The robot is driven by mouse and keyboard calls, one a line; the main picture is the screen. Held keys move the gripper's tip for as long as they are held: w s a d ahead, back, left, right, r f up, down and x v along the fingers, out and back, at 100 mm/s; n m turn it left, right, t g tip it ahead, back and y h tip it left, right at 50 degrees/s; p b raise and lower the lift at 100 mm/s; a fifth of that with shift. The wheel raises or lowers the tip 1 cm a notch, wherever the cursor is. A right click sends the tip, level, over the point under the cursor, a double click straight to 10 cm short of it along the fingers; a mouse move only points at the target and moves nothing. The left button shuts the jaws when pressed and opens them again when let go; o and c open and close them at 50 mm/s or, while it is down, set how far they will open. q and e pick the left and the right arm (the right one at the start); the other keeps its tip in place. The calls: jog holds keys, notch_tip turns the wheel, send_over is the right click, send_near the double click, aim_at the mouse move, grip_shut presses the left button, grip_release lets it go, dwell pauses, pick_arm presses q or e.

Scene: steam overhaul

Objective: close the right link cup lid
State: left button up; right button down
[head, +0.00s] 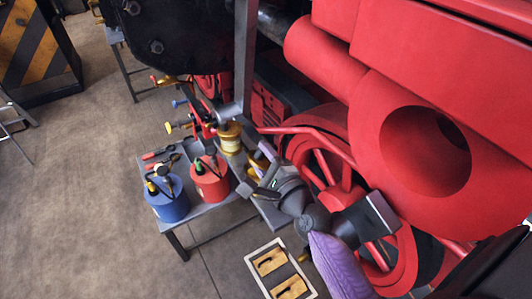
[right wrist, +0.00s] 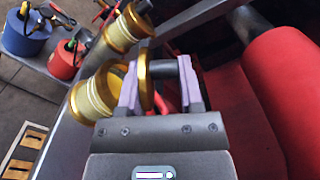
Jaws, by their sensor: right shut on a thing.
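My right gripper (head: 263,160) is down among the brass cups beside the red wheel; it also shows in the right wrist view (right wrist: 160,70). Its purple fingers are shut on a brass lid (right wrist: 147,82) with a dark knob (right wrist: 164,69), one finger at the disc's back and one at the knob's end. The lid stands on edge, beside the mouth of a brass cup (right wrist: 92,98), not over it. This cup is partly hidden by the left finger. A second brass cup (right wrist: 124,29) stands farther back; it shows in the head view (head: 230,139). My left gripper is not in view.
A grey bench (head: 205,213) holds a blue oil can (head: 167,200) and a red oil can (head: 210,181). The red wheel (head: 322,165) and red cylinder (head: 425,150) crowd the right. A tray (head: 285,262) with wooden blocks lies below.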

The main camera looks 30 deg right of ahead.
jog(key=shift+a+f+n, duration=0.25)
jog(key=shift+n, duration=0.65)
jog(key=shift+a+f+n, duration=0.25)
jog(key=shift+n, duration=0.65)
jog(key=shift+s+f, duration=0.15)
jog(key=shift+f, duration=0.15)
jog(key=shift+c, duration=2)
grip_release()
jog(key=shift+s, duration=0.35)
jog(key=shift+s+a, duration=0.1)
jog(key=shift+s, duration=0.3)
jog(key=s, duration=0.4)
jog(key=shift+s+d+r, duration=0.1)
jog(key=shift+d+r, duration=0.1)
jog(key=shift+d, duration=0.2)
jog(key=shift+s+r, duration=0.15)
jog(key=shift+s, duration=1.25)
jog(key=shift+d, duration=0.1)
